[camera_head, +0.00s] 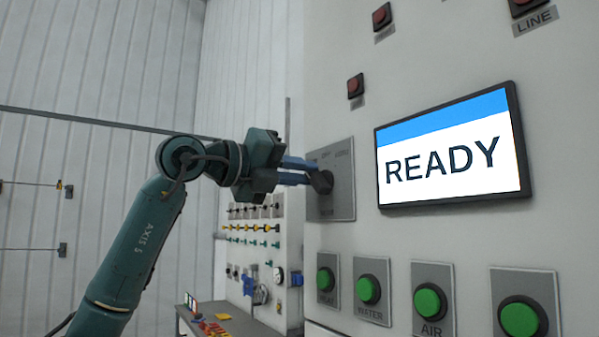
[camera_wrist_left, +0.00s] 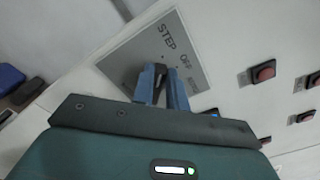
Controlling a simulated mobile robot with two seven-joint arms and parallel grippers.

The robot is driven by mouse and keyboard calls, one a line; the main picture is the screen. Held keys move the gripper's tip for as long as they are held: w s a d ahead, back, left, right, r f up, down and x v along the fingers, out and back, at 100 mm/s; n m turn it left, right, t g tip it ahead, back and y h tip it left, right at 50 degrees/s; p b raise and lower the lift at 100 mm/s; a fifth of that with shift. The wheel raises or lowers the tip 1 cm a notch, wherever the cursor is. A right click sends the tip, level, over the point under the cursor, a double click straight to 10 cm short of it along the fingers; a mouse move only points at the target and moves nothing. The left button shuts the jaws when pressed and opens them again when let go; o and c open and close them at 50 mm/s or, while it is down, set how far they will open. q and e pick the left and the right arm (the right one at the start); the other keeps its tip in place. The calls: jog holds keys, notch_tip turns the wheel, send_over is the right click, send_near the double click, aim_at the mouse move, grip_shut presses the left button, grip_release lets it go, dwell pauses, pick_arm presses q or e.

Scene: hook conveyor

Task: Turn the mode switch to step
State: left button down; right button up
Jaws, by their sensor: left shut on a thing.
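The mode switch is a dark knob (camera_head: 323,182) on a grey plate (camera_head: 344,205) on the pale panel, left of the screen. My left gripper (camera_head: 314,176) reaches it from the left, its blue fingers shut on the knob. In the left wrist view the knob (camera_wrist_left: 160,70) shows between the two fingertips (camera_wrist_left: 161,80). There the plate (camera_wrist_left: 135,58) carries the words STEP and OFF and a third, blurred label. The fingers hide much of the knob, so I cannot tell exactly which label it points at. My right gripper is not in view.
A screen (camera_head: 452,150) reading READY is right of the switch. Green buttons (camera_head: 367,290) marked WATER, AIR and others line the panel below. Red buttons (camera_head: 355,86) sit above. Another panel (camera_head: 255,235) with rows of small coloured parts stands behind, left of the switch.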

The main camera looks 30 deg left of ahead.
pick_arm(q)
jog(key=c, duration=1.4)
grip_release()
jog(key=b+v, duration=0.1)
jog(key=v, duration=1.2)
jog(key=shift+b, duration=0.4)
jog(key=shift+a, duration=0.1)
